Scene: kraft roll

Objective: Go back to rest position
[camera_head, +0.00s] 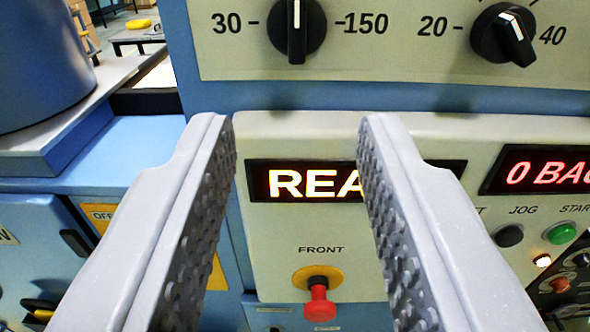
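My gripper (298,135) is open and empty in the head camera view. Its two grey fingers with studded inner pads stand apart in front of a control panel (300,225). A lit display reading "REA" (310,182) shows between the fingers, and the right finger hides the rest of its text. A red push button (319,303) on a yellow ring, under the label "FRONT", sits below the display between the fingers. I cannot tell whether the fingertips touch the panel.
Two black knobs (297,25) and (503,35) are on the upper panel. At right are a red-lit display (540,170), a black button (509,235) and a green button (560,233). A blue cylinder (40,60) stands at left. Open floor shows at the upper left.

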